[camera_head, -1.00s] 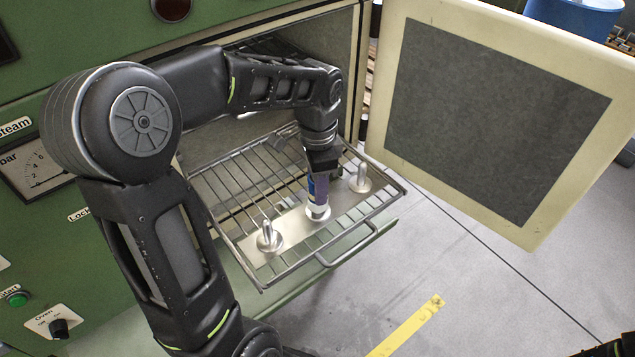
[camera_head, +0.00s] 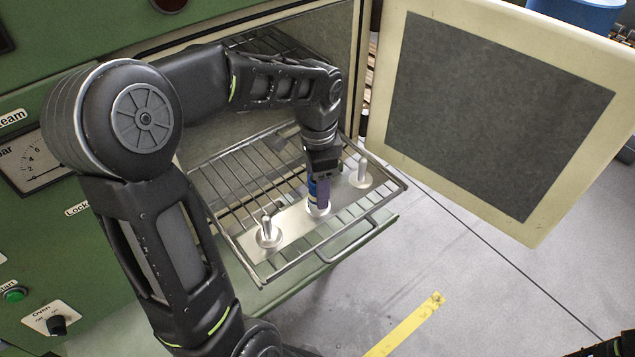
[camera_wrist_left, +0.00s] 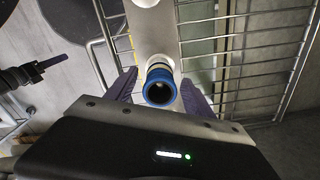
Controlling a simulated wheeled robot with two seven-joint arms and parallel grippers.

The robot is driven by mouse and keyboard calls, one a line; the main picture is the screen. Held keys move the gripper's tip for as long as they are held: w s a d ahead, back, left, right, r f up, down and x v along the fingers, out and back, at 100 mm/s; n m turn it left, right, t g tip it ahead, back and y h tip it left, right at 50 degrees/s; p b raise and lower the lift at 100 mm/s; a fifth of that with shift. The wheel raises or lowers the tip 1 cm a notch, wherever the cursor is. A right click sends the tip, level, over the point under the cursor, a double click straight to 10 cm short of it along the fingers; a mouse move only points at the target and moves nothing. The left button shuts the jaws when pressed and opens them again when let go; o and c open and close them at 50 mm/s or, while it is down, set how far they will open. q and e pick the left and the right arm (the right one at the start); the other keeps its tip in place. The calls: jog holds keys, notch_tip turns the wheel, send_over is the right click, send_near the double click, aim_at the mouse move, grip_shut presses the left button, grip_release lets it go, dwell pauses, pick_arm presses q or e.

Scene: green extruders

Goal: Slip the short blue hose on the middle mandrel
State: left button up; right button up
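The short blue hose (camera_head: 312,190) stands upright at the middle mandrel (camera_head: 318,208) of the metal plate on the rack. In the left wrist view I look down into its open blue end (camera_wrist_left: 160,88). Something grey shows inside, so it seems to be around the mandrel, its lower end near the base. My left gripper (camera_head: 318,185) points down over it. Its purple fingers (camera_wrist_left: 160,82) stand on both sides, with a narrow gap to the hose. My right gripper (camera_wrist_left: 52,62) shows only partly at the left of the wrist view; its opening is unclear.
Bare mandrels stand left (camera_head: 268,232) and right (camera_head: 361,173) on the plate. The wire rack (camera_head: 250,262) sticks out of the green oven. The open oven door (camera_head: 400,100) is at the right. Clear floor lies in front.

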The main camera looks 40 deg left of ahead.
dwell(0.3)
pick_arm(q)
notch_tip(320, 180, up, 8)
jog(key=shift+f, duration=0.1)
dwell(0.4)
dwell(0.9)
